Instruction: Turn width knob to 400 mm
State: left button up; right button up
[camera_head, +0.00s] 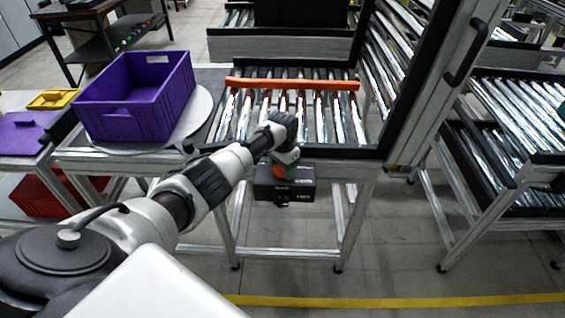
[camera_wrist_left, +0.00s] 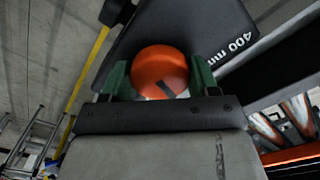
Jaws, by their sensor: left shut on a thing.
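The width knob (camera_wrist_left: 160,70) is a round orange-red knob with a short dark mark, on a dark panel (camera_wrist_left: 185,28) lettered "400 mm" to the right of the knob in the left wrist view. My left gripper (camera_wrist_left: 160,82) has its green fingers on either side of the knob, shut on it. In the head view my left gripper (camera_head: 285,170) reaches down to the black box (camera_head: 298,190) at the front of the roller table; the knob is mostly hidden there. I cannot tell exactly what the mark points at. My right gripper is not in view.
A roller conveyor (camera_head: 235,115) with an orange bar (camera_head: 292,84) across it lies behind the box. A purple crate (camera_head: 135,97) stands on a round plate at the left. A framed guard with a black handle (camera_head: 467,52) rises at the right. The floor in front is clear.

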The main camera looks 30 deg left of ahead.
pick_arm(q)
jog(key=n+p, duration=0.2)
jog(key=n, duration=0.3)
jog(key=shift+r+n, duration=0.1)
jog(key=shift+n, duration=0.2)
jog(key=n+p, duration=0.1)
jog(key=n, duration=0.2)
jog(key=shift+n+p, duration=0.45)
jog(key=shift+n, duration=0.85)
jog(key=o, duration=0.9)
jog(key=shift+o, duration=0.2)
